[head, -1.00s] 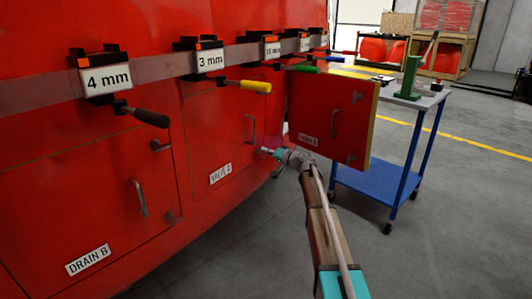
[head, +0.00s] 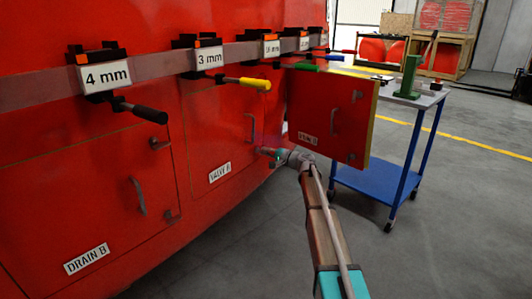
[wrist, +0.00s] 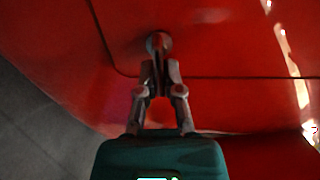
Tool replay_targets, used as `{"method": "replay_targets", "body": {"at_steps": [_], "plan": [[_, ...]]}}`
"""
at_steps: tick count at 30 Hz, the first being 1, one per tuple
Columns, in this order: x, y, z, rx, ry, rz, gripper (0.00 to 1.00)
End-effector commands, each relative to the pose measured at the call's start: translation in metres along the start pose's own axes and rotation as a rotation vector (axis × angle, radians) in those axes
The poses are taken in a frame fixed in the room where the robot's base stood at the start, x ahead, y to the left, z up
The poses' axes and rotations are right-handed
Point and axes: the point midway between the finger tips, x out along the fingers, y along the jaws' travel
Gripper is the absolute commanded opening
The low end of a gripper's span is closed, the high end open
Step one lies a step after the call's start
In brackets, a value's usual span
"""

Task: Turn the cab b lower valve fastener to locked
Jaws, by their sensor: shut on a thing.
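The Valve B panel (head: 215,140) is a closed red door with a grey handle and a white label (head: 220,172). My gripper (head: 264,151) is at its lower right edge in the head view. In the wrist view, my gripper (wrist: 160,70) is shut on a small grey fastener (wrist: 158,42) beside a corner of the panel seam. The fingertips hide part of the fastener, and I cannot read its turn position. The fastener is too small to make out in the head view.
An open red door (head: 322,115) stands out just right of my gripper. A blue trolley (head: 375,184) is farther right. A rail with colored-handled tools, including a yellow handle (head: 255,85), runs above. Grey floor (head: 440,220) is clear at right.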

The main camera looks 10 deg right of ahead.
Motion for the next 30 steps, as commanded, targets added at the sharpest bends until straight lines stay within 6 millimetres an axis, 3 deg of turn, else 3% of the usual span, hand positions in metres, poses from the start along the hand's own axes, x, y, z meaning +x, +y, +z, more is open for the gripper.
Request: {"method": "replay_targets", "body": {"at_steps": [9, 10, 15, 30], "plan": [[-0.0003, 0.0001, -0.0008, 0.002, 0.002, 0.0, 0.0], [-0.0003, 0.0002, -0.0008, 0.002, 0.002, 0.0, 0.15], [-0.0002, 0.0001, -0.0005, 0.001, 0.001, 0.0, 0.44], [-0.0047, 0.0, 0.0, 0.001, 0.001, 0.0, 0.44]]}}
